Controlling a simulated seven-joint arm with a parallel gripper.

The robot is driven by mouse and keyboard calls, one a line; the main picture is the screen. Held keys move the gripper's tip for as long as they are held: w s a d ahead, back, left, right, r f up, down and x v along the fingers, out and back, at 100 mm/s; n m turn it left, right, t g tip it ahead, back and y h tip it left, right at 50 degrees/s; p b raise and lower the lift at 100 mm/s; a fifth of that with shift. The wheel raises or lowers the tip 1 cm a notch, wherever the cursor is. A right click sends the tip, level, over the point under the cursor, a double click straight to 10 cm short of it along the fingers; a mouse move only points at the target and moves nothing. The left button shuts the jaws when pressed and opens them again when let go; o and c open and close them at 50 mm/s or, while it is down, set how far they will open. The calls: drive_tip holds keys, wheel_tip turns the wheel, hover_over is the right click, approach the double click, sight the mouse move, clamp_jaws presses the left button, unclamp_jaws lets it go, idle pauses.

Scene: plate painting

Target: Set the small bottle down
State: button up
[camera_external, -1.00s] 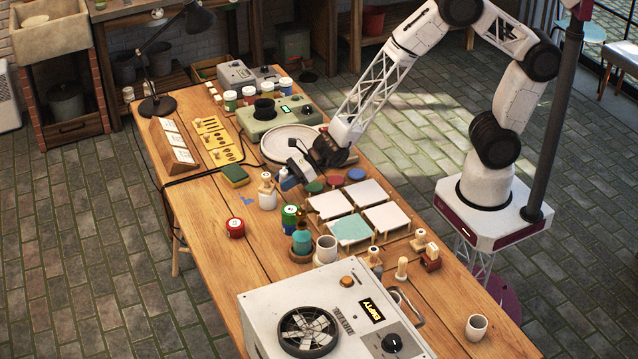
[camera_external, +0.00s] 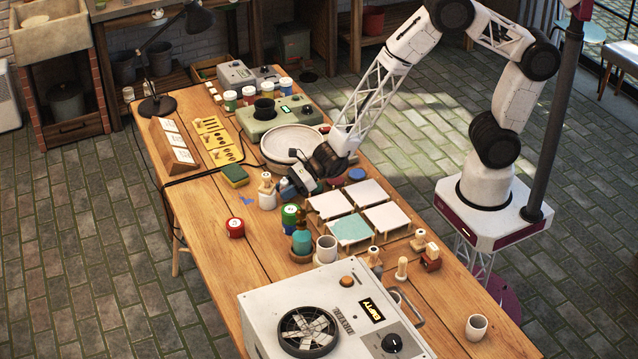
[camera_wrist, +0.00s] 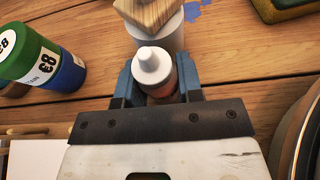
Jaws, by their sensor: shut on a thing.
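The small bottle (camera_wrist: 154,72), white with a pointed cap, is between the two blue fingers of my gripper (camera_wrist: 158,80) in the wrist view. My gripper is shut on it. In the external view my gripper (camera_external: 286,188) is low over the table, just right of a white jar with a wooden top (camera_external: 267,194). That jar (camera_wrist: 163,35) is right in front of the bottle in the wrist view; I cannot tell if they touch. The bottle's base is hidden, so I cannot tell if it touches the table.
A green and blue can (camera_wrist: 40,62) stands left in the wrist view; it also shows in the external view (camera_external: 290,214). A yellow-green sponge (camera_external: 235,174) and a round plate (camera_external: 290,144) are close by. Bare wood (camera_external: 205,205) is clear on the left.

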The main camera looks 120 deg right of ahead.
drive_tip(key=o, duration=0.9)
drive_tip(key=shift+f, duration=0.1)
drive_tip(key=shift+s+r, duration=0.5)
drive_tip(key=shift+s, duration=0.15)
drive_tip(key=v, duration=1)
drive_tip(key=shift+s, duration=0.3)
drive_tip(key=shift+r, duration=0.1)
